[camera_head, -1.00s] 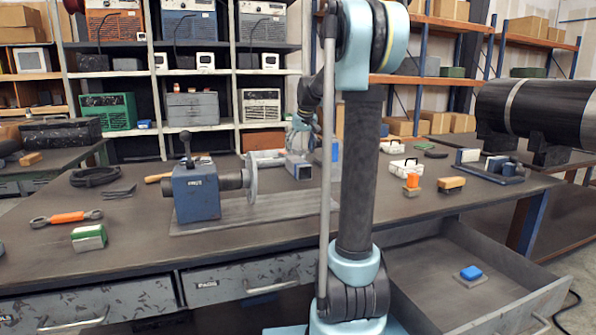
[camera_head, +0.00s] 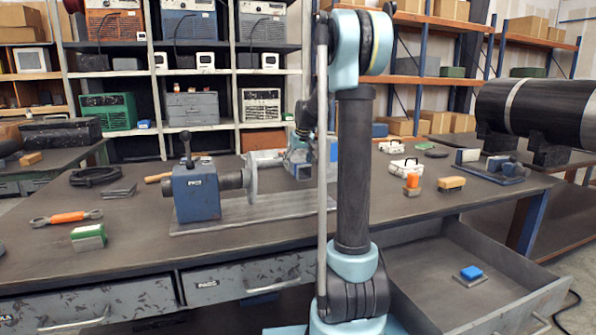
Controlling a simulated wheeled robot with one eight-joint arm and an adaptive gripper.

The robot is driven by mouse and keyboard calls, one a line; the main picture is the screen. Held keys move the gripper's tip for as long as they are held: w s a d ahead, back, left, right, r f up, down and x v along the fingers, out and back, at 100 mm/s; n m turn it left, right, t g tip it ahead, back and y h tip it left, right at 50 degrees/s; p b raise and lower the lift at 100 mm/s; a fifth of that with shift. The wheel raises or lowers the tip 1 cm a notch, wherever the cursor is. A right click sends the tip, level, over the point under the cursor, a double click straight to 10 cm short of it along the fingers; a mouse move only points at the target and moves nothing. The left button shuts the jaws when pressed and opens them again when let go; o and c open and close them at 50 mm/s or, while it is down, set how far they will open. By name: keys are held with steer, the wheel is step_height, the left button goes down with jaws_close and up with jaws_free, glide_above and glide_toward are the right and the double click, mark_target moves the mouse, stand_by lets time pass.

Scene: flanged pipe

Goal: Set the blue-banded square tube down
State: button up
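The square tube (camera_head: 303,172) is a small grey piece with a dark open end. It shows at the back middle of the workbench, just left of my arm. I cannot make out a blue band on it for certain. My gripper (camera_head: 297,158), pale blue and grey, is low at the tube, overlapping its upper part in the picture. My arm hides part of this area, and the fingers are too small to tell whether they are open, shut or touching the tube.
A blue vise-like fixture (camera_head: 197,192) with a round flange stands left of the tube. An orange-topped block (camera_head: 412,184) and a yellow-topped brush (camera_head: 451,183) lie to the right. The bench front is mostly clear.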

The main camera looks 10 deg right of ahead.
steer(key=c, duration=1.7)
